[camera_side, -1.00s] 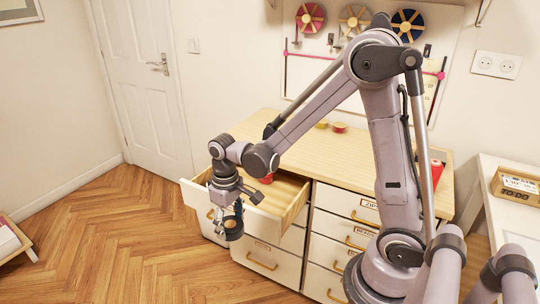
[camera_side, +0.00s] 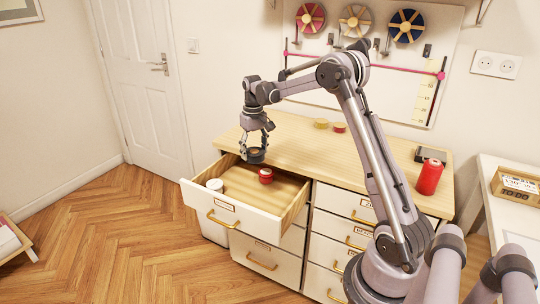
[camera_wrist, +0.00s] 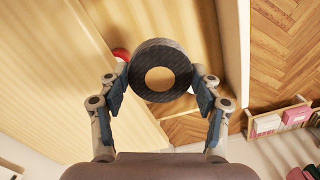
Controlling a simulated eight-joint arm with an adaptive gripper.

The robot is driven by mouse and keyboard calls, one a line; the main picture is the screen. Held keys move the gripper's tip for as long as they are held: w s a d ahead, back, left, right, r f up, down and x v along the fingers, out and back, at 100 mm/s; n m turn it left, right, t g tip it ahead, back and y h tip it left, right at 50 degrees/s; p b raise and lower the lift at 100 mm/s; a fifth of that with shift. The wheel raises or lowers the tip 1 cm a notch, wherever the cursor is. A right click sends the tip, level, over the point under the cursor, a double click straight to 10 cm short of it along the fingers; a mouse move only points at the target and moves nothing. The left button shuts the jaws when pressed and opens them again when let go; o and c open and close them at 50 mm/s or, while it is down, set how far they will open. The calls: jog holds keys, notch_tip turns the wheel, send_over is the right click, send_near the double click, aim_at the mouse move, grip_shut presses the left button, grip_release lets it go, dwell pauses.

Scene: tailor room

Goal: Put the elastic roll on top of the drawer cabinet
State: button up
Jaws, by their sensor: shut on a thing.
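The elastic roll is a dark ring with a tan centre (camera_wrist: 160,55), held between the fingertips in the wrist view. In the side view the same roll (camera_side: 256,156) hangs under my gripper (camera_side: 257,143), above the back of the open drawer, near the cabinet top's front edge. My gripper (camera_wrist: 160,85) is shut on the roll at its two sides. The drawer cabinet (camera_side: 345,160) has a light wooden top and white drawer fronts. I cannot tell the exact height of the roll over the top.
The open top-left drawer (camera_side: 240,200) holds a red roll (camera_side: 266,175) and a white spool (camera_side: 214,185). On the cabinet top are a yellow roll (camera_side: 321,124), a small red roll (camera_side: 339,127), a red spool (camera_side: 429,177) and a dark item (camera_side: 430,154). The top's middle is clear.

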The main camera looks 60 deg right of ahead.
jog(key=s+d+r+m, duration=0.1)
jog(key=s+d, duration=0.1)
jog(key=d, duration=0.6)
jog(key=s+d+r+m, duration=0.2)
jog(key=s+d, duration=0.1)
jog(key=d, duration=0.5)
jog(key=r+m, duration=0.1)
send_over(317, 144)
jog(key=shift+s+a+f, duration=0.1)
jog(key=shift+s+f, duration=0.05)
jog(key=shift+f, duration=3.65)
jog(key=shift+f, duration=0.1)
jog(key=o, duration=1.1)
jog(key=shift+o, duration=0.2)
